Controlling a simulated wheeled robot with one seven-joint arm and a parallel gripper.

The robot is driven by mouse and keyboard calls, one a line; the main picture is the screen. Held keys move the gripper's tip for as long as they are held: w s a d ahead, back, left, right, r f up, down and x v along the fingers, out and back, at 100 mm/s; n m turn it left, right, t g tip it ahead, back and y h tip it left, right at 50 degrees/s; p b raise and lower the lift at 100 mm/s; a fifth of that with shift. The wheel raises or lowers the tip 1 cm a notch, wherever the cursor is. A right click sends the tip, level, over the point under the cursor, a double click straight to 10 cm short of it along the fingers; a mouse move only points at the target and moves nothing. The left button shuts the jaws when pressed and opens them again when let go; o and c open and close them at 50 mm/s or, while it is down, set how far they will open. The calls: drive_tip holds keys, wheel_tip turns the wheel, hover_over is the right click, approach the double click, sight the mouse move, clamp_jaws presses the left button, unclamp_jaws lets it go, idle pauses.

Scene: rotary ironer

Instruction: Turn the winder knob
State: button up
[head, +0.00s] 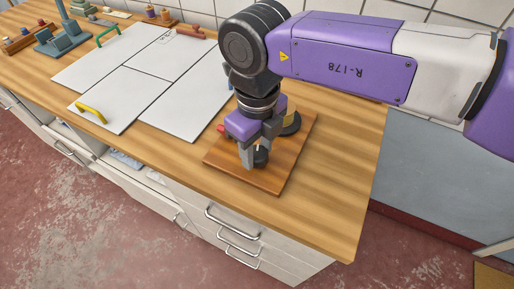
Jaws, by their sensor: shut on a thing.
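The winder knob (261,158) is a small black knob with a pale mark on it, on a brown wooden board (278,180) near the right end of the counter. My gripper (255,157) points down over the board with its fingers around the knob, shut on it. The fingers hide part of the knob. A dark round part with a tan edge (291,124) stands on the board behind my gripper, partly hidden by it. A small red piece (221,128) shows at the gripper's left side.
A blue-grey device (62,40) and small items stand at the far left. Bare counter (335,190) lies right of the board. Drawers (225,235) are below.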

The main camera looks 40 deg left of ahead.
sight(256, 152)
drive_tip(key=o, duration=1.4)
drive_tip(key=shift+c, duration=0.2)
wheel_tip(256, 152, up, 8)
drive_tip(key=shift+f, duration=0.1)
